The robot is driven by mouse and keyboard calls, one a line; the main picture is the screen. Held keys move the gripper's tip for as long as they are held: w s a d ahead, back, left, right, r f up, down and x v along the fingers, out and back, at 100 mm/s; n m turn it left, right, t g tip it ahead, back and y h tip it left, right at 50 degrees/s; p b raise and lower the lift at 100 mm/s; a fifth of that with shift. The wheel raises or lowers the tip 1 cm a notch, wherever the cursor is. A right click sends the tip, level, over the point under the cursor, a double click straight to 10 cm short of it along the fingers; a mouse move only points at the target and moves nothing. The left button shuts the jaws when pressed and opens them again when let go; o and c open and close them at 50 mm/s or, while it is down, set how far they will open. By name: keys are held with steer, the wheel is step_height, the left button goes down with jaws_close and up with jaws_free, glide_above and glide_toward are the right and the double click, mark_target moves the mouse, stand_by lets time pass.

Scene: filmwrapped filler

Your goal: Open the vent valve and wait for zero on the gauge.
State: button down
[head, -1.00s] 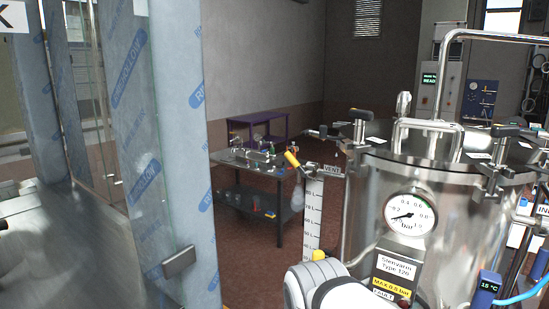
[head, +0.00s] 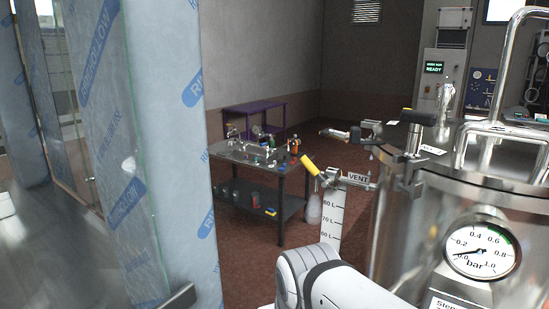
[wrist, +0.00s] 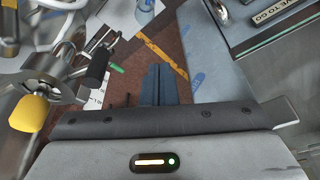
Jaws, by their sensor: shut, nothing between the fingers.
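The vent valve (head: 328,178) has a yellow-tipped handle (head: 309,164) slanting up to the left, beside a VENT label (head: 358,178) on the steel vessel's left side. The round gauge (head: 482,249) is on the vessel's front. Its needle points left and slightly down, at the low end of the scale; the exact reading is unclear. My gripper (wrist: 158,82) is shut and empty in the wrist view. A yellow knob (wrist: 29,113) shows left of it, apart from the fingers; I cannot tell whether it is the vent handle. The head view shows my white arm, not the fingers.
The steel vessel (head: 430,215) fills the right side. A film-wrapped post (head: 165,120) and glass panel stand left. A dark workbench (head: 262,180) with bottles and small items is behind. Red-brown floor (head: 255,265) lies open between the post and vessel. A READY cabinet (head: 440,85) stands behind.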

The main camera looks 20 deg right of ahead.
mark_target(308, 161)
steer(key=w+a+r+t+y+b, duration=0.1)
steer(key=w+a+r+t+b, duration=0.15)
steer(key=w, duration=0.35)
steer(key=w+a+r+t+y+b, duration=0.1)
steer(key=w+r+t+b, duration=0.15)
steer(key=w, duration=0.35)
steer(key=w+d+r+m+t+h+b, duration=0.25)
steer(key=w+r+t, duration=0.25)
steer(key=w+r, duration=0.25)
steer(key=w+d+r+m+t+h+b, duration=0.2)
steer(key=w+r+m+t+b, duration=0.15)
steer(key=w+r, duration=0.45)
steer(key=s+d+m+g+h+b, duration=0.2)
steer(key=d+m+g+h+b, duration=0.3)
steer(key=d+m+h, duration=0.65)
steer(key=shift+m+g, duration=0.35)
steer(key=shift+g, duration=0.1)
steer(key=w+d+f, duration=0.1)
steer(key=w+d, duration=0.1)
steer(key=w, duration=0.1)
steer(key=w+d+f+p, duration=0.1)
steer(key=w+d, duration=0.1)
steer(key=w+d+f, duration=0.1)
steer(key=w+d, duration=0.1)
steer(key=w, duration=0.1)
steer(key=shift+w, duration=0.3)
